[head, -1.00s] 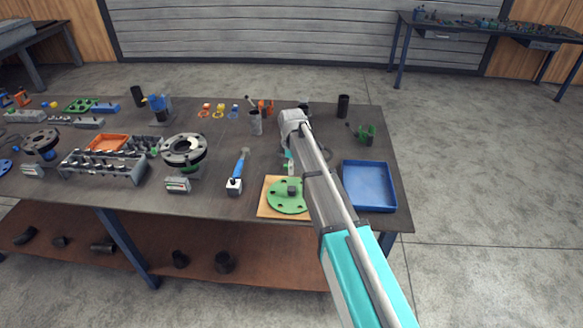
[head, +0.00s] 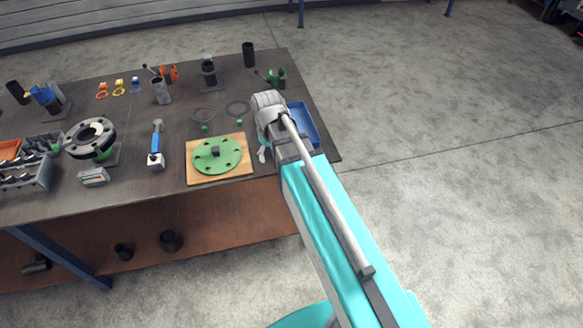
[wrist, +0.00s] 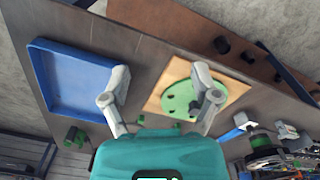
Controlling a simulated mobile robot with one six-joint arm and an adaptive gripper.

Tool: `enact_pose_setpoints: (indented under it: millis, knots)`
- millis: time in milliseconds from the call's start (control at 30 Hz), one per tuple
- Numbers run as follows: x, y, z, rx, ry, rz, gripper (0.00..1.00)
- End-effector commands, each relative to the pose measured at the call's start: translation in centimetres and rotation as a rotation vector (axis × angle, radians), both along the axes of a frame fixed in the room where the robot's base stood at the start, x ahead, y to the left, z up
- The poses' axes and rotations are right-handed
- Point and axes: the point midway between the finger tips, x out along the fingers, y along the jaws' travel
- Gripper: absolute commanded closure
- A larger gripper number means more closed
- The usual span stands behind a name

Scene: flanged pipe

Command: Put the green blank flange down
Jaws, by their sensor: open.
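The green blank flange (head: 229,160), a flat round disc with holes and a dark square knob in its middle, lies flat on a wooden board (head: 243,168) near the table's front edge. In the wrist view the flange (wrist: 178,101) is partly hidden behind one finger. My gripper (head: 263,151) is just right of the board in the head view, mostly hidden by my arm. In the wrist view my gripper (wrist: 161,90) has its fingers wide apart with nothing between them. It is clear of the flange's knob, as far as I can tell.
A blue tray (wrist: 75,85) lies on the table beside the board, partly behind my arm in the head view. A blue-handled tool (head: 156,142) stands left of the board. A flanged pipe piece (head: 90,138) is further left.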

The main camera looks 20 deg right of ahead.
Motion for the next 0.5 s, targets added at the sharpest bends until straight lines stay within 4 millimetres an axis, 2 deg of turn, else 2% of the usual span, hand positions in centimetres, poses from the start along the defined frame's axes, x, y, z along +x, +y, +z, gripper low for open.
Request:
enact_pose_setpoints:
  millis: [33,200,333,500]
  knots:
    - [-2.5,-1.2,0.0,0.000,0.000,-0.082,0.21]
    - [-6.3,-3.5,0.0,0.000,0.000,-0.311,0.21]
    - [-7.6,-4.2,0.0,0.000,0.000,-0.402,0.21]
    - [-7.8,-4.5,0.0,0.000,0.000,-0.432,0.21]
